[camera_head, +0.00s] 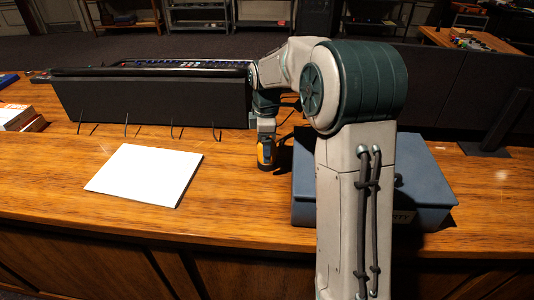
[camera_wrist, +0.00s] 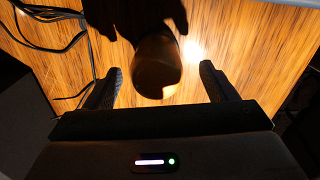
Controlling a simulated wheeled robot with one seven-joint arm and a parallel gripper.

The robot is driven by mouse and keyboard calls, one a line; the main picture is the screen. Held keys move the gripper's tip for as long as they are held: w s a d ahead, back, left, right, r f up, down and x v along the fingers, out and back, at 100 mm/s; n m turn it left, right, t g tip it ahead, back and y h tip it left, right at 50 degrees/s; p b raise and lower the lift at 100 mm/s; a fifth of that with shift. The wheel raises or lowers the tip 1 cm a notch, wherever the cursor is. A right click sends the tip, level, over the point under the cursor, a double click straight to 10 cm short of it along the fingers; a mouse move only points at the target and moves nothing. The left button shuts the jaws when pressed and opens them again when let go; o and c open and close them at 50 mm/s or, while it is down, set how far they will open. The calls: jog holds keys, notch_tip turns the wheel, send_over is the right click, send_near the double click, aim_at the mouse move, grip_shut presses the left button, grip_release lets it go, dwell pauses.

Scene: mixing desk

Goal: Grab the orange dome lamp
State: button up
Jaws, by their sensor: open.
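The orange dome lamp (camera_head: 266,154) stands on the wooden desk, to the right of the white sheet and left of the blue-grey box; my arm partly covers it from above. In the wrist view a rounded, shaded brownish-orange thing, which looks like the lamp (camera_wrist: 157,62), lies between the two fingers. My gripper (camera_wrist: 160,70) is open, with one dark finger on each side of it and visible gaps to both. In the head view my gripper (camera_head: 265,142) points down at the lamp. Whether it touches the lamp cannot be told.
A blue-grey box (camera_head: 428,180) stands close to the right, behind my arm. A long black mixing console (camera_head: 150,98) stands at the back, with cables (camera_wrist: 55,42) near it. A white sheet (camera_head: 146,175) lies to the left. Bare desk (camera_head: 232,205) shows in front.

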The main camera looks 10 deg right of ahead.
aim_at(269, 167)
jog(key=shift+w+d+f+p, duration=0.1)
jog(key=shift+f+p, duration=0.15)
jog(key=shift+f, duration=0.95)
jog(key=shift+w+d+f+p, duration=0.1)
jog(key=shift+f+p, duration=0.1)
jog(key=shift+f, duration=0.95)
jog(key=c, duration=1.2)
jog(key=shift+r, duration=0.1)
